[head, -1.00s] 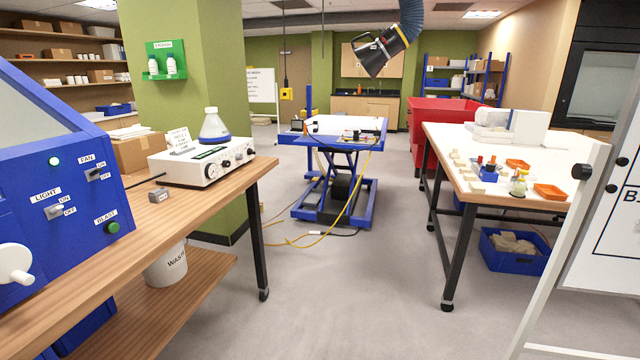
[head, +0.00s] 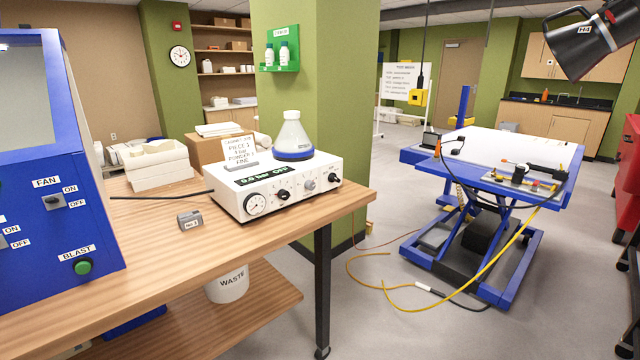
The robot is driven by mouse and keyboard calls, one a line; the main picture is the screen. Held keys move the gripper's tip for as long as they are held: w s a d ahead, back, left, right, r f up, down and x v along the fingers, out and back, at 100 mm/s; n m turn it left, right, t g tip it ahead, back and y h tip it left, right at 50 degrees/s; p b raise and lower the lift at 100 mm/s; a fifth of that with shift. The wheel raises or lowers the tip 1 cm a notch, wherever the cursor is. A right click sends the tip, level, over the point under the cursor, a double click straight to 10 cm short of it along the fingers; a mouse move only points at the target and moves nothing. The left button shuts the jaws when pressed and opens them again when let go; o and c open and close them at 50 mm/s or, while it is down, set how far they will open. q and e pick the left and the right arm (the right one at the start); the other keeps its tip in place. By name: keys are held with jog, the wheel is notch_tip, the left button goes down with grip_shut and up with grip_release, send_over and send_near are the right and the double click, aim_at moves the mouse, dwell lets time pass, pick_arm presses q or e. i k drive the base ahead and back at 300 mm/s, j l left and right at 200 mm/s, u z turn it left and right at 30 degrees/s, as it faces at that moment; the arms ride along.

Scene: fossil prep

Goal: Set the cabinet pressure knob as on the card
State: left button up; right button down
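The white control box (head: 285,209) stands on the wooden bench, with a round dial gauge (head: 256,204) at the left of its front. Right of the gauge are a dark knob (head: 283,194), a silver knob (head: 309,185) and another dark knob (head: 333,178). Their small labels are too small to read, so I cannot tell which is the pressure knob. The box's display (head: 262,175) reads 0.0 bar and OFF. The card (head: 239,150) behind it seems to read cabinet, piece 1, 4 bar, powder, fine. Neither of my grippers is in view.
A flask (head: 293,135) with a blue base stands on the box. A small grey block (head: 190,220) lies on the bench (head: 160,270). The blue cabinet (head: 85,150) is at the left. A blue lift table (head: 480,160) stands right, with a yellow hose (head: 480,270) on the floor.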

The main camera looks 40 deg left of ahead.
aim_at(283, 194)
jog(key=i+l+u, duration=0.1)
jog(key=i+u, duration=0.35)
jog(key=i+l+u, duration=0.7)
jog(key=i+u, duration=0.15)
jog(key=i+l+u, duration=0.45)
jog(key=k+l, duration=0.05)
jog(key=k, duration=0.05)
